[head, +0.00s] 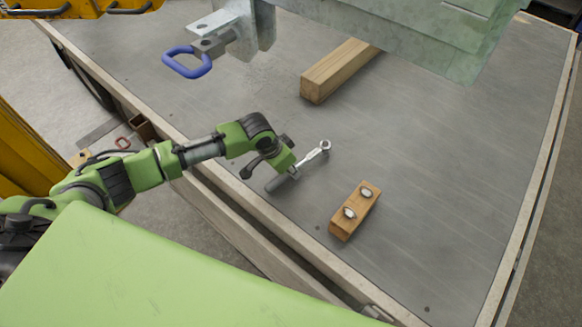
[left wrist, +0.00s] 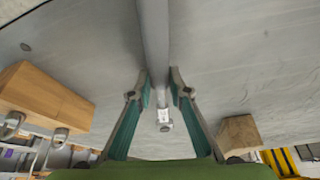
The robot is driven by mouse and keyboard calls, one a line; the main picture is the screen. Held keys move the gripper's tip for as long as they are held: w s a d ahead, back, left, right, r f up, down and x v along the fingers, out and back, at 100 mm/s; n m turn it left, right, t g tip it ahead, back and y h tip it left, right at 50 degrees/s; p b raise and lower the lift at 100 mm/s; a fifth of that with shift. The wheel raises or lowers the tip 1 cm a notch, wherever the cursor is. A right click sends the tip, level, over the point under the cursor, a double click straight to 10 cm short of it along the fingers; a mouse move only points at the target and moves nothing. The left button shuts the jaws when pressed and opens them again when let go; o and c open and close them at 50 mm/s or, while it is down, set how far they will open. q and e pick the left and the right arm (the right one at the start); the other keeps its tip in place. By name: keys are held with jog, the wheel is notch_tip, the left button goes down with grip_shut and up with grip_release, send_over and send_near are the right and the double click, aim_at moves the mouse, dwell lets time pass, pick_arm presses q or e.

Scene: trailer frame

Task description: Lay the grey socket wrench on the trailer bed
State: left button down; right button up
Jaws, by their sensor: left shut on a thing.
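The grey socket wrench (head: 313,155) is in my left gripper (head: 291,173) over the near part of the trailer bed (head: 440,170). Its ring-like bright head points away to the upper right and its darker handle to the lower left. In the left wrist view the wrench's shaft (left wrist: 154,35) runs between the fingers of my left gripper (left wrist: 160,88), which is shut on it. I cannot tell whether the wrench touches the bed. My right gripper is in neither view.
A wooden block (head: 341,223) with two metal pieces on it lies right of the wrench. A wooden beam (head: 335,72) lies farther back, under a grey metal frame (head: 420,45). A blue shackle (head: 187,73) hangs at the upper left. The right part of the bed is clear.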

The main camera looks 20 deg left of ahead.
pick_arm(q)
jog(key=shift+f, duration=0.45)
jog(key=c, duration=1.2)
grip_release()
jog(key=shift+o, duration=0.5)
jog(key=o, duration=0.6)
jog(key=shift+f, duration=0.1)
jog(key=v, duration=1.2)
